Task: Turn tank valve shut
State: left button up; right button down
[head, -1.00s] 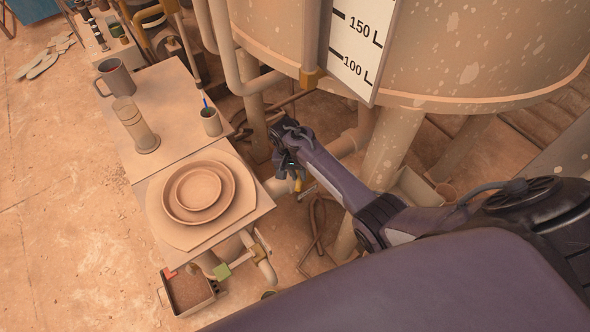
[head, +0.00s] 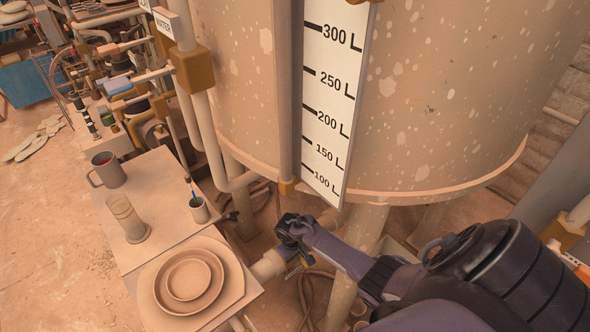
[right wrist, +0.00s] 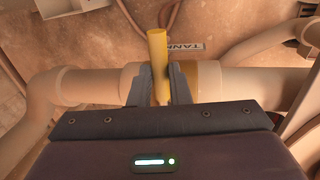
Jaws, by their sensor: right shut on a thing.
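The tank valve has a yellow lever (right wrist: 157,48) and a yellowish body (right wrist: 208,76) on a thick beige pipe (right wrist: 256,82), seen in the right wrist view. The lever points up the picture, crosswise to the pipe, which runs left to right. My right gripper (right wrist: 158,82) is shut on the lever, one finger on each side. In the head view my right gripper (head: 291,246) is at the pipe under the tank (head: 425,100), where it mostly hides the valve. A label beginning "TANK" (right wrist: 184,47) is behind the lever. My left gripper is out of view.
A side table left of my gripper carries stacked round dishes (head: 189,276), a clear cylinder (head: 128,217), a mug (head: 107,170) and a small cup (head: 199,209). A tank leg (head: 350,265) stands close right of the gripper. Open floor (head: 60,220) is at the left.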

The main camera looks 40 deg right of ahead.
jog(key=shift+d, duration=0.2)
dwell(0.4)
jog(key=c, duration=1.3)
grip_release()
jog(key=shift+c, duration=0.2)
jog(key=shift+r, duration=0.1)
notch_tip(320, 180, up, 8)
jog(key=a+p, duration=0.1)
jog(key=p, duration=0.1)
jog(key=shift+a+f, duration=0.25)
